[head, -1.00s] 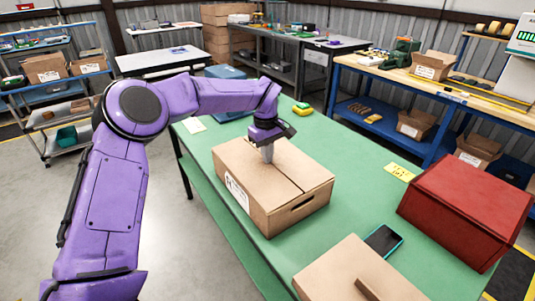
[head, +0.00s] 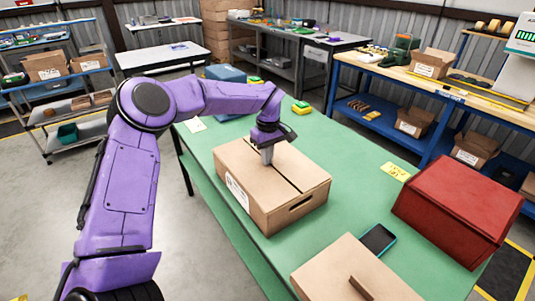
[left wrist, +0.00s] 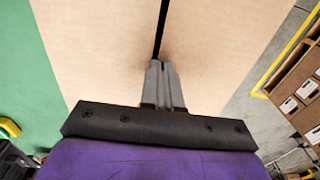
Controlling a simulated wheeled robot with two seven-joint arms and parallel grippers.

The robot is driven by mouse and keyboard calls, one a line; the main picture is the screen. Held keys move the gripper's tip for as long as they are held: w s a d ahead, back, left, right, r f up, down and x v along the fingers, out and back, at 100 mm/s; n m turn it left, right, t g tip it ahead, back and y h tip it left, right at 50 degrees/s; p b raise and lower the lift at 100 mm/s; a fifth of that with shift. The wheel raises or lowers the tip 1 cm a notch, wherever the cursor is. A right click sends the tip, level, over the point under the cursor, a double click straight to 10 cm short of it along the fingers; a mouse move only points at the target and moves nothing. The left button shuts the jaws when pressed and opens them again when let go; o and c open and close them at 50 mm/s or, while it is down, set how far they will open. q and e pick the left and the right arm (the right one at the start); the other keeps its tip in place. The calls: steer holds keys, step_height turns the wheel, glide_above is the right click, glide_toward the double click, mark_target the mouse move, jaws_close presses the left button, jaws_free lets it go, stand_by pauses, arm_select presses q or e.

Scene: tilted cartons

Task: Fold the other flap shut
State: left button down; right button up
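A brown carton (head: 290,207) with a white label on its side and a hand slot in its end sits on the green table. Its two top flaps lie about level, with a narrow dark gap between them. The left flap (left wrist: 100,50) and right flap (left wrist: 215,50) fill most of the left wrist view. My left gripper (head: 267,158) points down at the carton's top, with its fingertips at the seam. In the left wrist view its fingers (left wrist: 160,68) are together, with nothing seen between them. Whether the tips press on the cardboard is unclear. My right gripper is out of view.
On the green table (head: 330,160) stand a red box (head: 460,210) at right, a dark phone-like device (head: 378,239) and another carton (head: 330,270) in front. Yellow-green items (head: 301,107) and a blue bin (head: 226,75) lie behind my gripper.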

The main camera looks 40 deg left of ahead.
arm_select(q)
steer(key=shift+s+p, duration=0.15)
steer(key=shift+p, duration=0.2)
step_height(320, 180, up, 4)
steer(key=p, duration=0.5)
steer(key=shift+r, duration=0.25)
steer(key=shift+r+b, duration=0.35)
steer(key=shift+b, duration=0.05)
step_height(320, 180, up, 9)
steer(key=b, duration=0.1)
steer(key=shift+f, duration=0.1)
